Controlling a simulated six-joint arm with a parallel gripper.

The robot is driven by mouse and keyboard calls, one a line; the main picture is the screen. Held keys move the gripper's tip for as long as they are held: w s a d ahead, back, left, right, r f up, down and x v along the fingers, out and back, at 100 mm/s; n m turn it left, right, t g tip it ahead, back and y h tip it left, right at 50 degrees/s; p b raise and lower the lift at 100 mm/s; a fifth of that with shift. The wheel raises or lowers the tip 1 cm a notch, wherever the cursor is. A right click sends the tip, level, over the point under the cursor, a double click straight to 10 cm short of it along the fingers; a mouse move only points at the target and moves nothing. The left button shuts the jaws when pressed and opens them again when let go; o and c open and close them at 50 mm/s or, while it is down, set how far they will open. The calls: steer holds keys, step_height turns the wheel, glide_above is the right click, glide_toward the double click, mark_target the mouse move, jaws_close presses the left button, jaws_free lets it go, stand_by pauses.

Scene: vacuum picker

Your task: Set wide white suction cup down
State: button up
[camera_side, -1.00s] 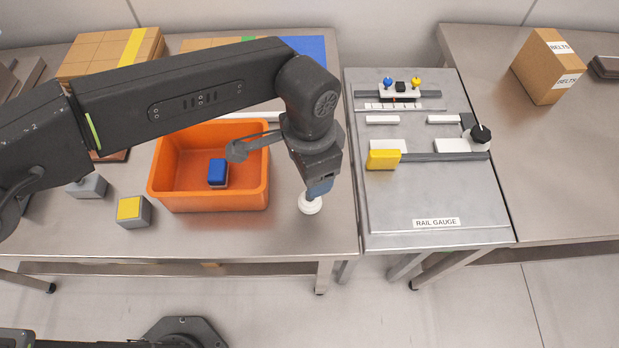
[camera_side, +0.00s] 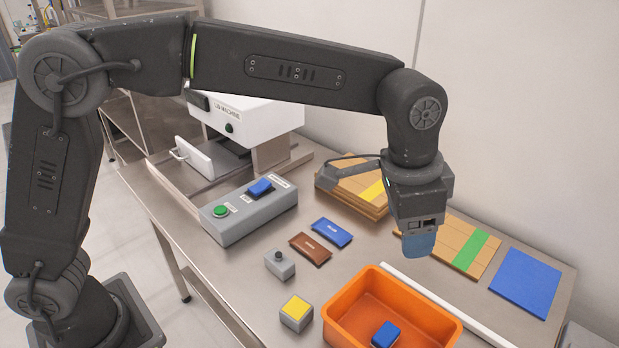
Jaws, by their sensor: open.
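My gripper (camera_side: 419,246), with blue fingers, hangs in the air above the table, pointing down. In the picture it is just above the far part of the orange bin (camera_side: 336,318) and beside the cardboard with the green stripe. It is open, and no suction cup shows at its fingers. The wide white suction cup is not in view.
A blue block (camera_side: 385,335) lies in the orange bin. A yellow-topped grey block (camera_side: 296,313), a grey knob block (camera_side: 280,264), a button box (camera_side: 248,211), flat packs and striped cardboard stacks (camera_side: 462,252) stand around. A blue sheet (camera_side: 525,282) lies at right.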

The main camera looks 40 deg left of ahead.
steer(key=s+a+r+n+t, duration=0.1)
steer(key=s+a+r+n, duration=0.2)
steer(key=a, duration=0.7)
steer(key=s+a+f+n+t, duration=0.1)
steer(key=s+a+n, duration=0.2)
steer(key=s+a, duration=0.5)
steer(key=s+a+f+n+t+y, duration=0.1)
steer(key=s+a+n+t, duration=0.1)
steer(key=s+a, duration=0.6)
steer(key=shift+a+f+n, duration=0.25)
steer(key=shift+a+n, duration=0.15)
steer(key=shift+a, duration=0.05)
